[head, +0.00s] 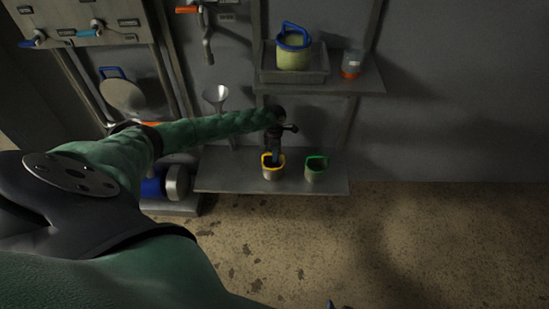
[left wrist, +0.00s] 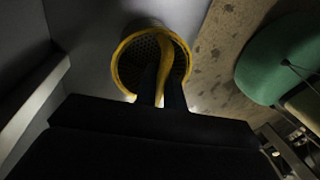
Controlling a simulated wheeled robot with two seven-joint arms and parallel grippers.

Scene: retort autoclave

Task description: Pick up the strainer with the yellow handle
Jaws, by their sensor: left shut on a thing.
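The strainer with the yellow handle (head: 272,173) stands on the low grey shelf, left of a green-handled one. In the left wrist view, its yellow rim and perforated inside (left wrist: 140,50) show, with the yellow handle running down between the fingers. My left gripper (head: 274,157) reaches down to it from above and is shut on the handle; it also shows in the left wrist view (left wrist: 162,92). The fingers hide part of the strainer's inside. A small tip at the bottom edge of the head view seems to be part of my right gripper (head: 334,304); its jaws cannot be made out.
The green-handled strainer (head: 316,169) stands close on the right on the low shelf (head: 225,172). Above are an upper shelf (head: 345,82), a blue-handled pot (head: 292,48) in a grey tray and a jar (head: 351,64). A funnel (head: 216,97) stands left. The floor in front is clear.

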